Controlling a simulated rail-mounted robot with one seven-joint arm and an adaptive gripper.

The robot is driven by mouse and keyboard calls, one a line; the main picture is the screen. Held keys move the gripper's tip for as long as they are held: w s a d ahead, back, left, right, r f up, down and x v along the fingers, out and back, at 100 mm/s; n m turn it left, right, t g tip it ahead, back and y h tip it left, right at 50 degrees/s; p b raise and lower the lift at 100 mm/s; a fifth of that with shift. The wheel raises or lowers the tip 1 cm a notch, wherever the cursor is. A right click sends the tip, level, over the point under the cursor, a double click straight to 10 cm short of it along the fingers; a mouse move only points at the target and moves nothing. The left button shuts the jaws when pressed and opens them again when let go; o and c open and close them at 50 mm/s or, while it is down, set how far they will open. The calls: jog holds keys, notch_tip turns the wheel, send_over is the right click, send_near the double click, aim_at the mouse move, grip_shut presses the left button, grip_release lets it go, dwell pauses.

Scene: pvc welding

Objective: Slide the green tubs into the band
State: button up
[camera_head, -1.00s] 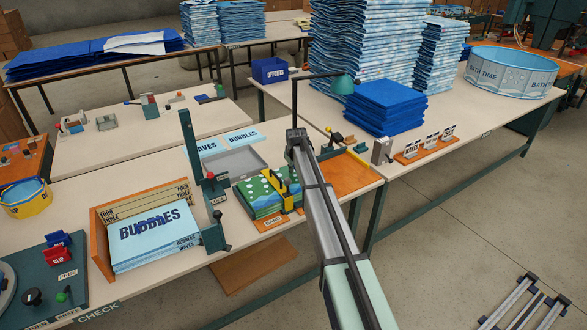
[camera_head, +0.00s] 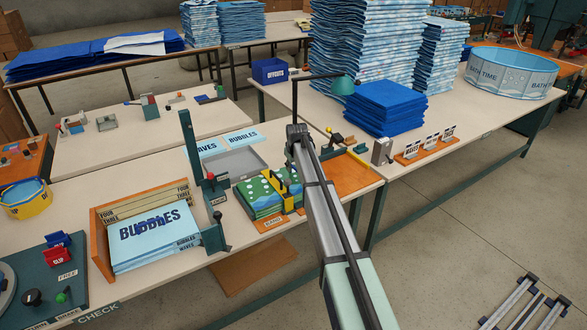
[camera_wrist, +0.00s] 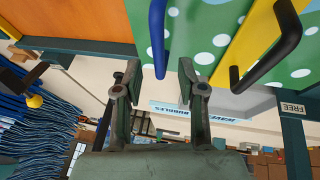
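The green tubs (camera_head: 256,196) show as a flat stack with white dots on the middle bench. A yellow band strip (camera_head: 282,188) crosses the stack near its right side, above a BAND label. In the wrist view, the dotted green surface (camera_wrist: 206,42) fills the upper part, and the yellow strip (camera_wrist: 238,52) with a black handle (camera_wrist: 276,50) is at right. A blue handle (camera_wrist: 157,40) hangs down between my fingertips. My gripper (camera_wrist: 158,70) is open, one finger on each side of the handle's end, with visible gaps. In the head view the arm hides my gripper.
An orange board (camera_head: 345,172) lies right of the stack. A dark upright post (camera_head: 190,145) stands left, beside the orange rack with BUBBLES sheets (camera_head: 155,235). A grey tray (camera_head: 240,160) lies behind. Blue stacked sheets (camera_head: 385,105) stand at back right.

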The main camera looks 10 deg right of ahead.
jog(key=v, duration=0.9)
